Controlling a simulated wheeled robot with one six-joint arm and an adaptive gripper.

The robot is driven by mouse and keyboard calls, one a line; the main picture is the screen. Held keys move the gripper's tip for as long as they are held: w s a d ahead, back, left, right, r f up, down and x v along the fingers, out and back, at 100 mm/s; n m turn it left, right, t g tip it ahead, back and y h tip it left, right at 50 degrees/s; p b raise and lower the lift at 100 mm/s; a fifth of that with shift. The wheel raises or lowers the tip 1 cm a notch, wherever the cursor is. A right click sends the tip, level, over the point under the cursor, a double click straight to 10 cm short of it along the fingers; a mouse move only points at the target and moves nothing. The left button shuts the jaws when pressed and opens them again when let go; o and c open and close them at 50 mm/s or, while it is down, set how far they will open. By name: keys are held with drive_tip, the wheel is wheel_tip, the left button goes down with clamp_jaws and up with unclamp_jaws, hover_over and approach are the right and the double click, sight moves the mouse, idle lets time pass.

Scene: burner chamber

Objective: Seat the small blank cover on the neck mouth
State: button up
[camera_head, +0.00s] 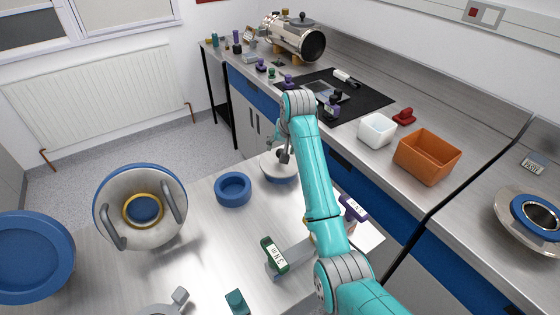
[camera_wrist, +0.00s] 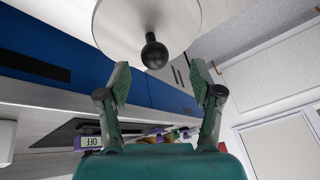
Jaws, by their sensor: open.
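A pale round disc (camera_head: 280,166), which looks like the small blank cover, lies on the near steel table. In the wrist view the disc (camera_wrist: 120,22) carries a black ball knob (camera_wrist: 154,52). My gripper (camera_head: 285,153) is above the disc, partly hidden by my arm. In the wrist view my gripper (camera_wrist: 162,78) is open, and the knob shows between and just beyond its fingertips, with no clear contact. A steel flange (camera_head: 510,216) with a blue ring around a dark round opening sits at the right; it may be the neck mouth.
A blue ring-shaped holder (camera_head: 233,189) stands left of the disc. A large round cover (camera_head: 140,206) with two handles and a blue dish (camera_head: 32,256) are further left. An orange bin (camera_head: 428,156), a white bin (camera_head: 377,130) and a steel cylinder (camera_head: 294,38) stand on the back bench.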

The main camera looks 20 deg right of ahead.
sight(282, 151)
drive_tip(key=shift+d+x, duration=0.2)
drive_tip(key=shift+x, duration=1.3)
drive_tip(key=shift+d+x, duration=0.15)
drive_tip(key=shift+x, duration=1.35)
clamp_jaws()
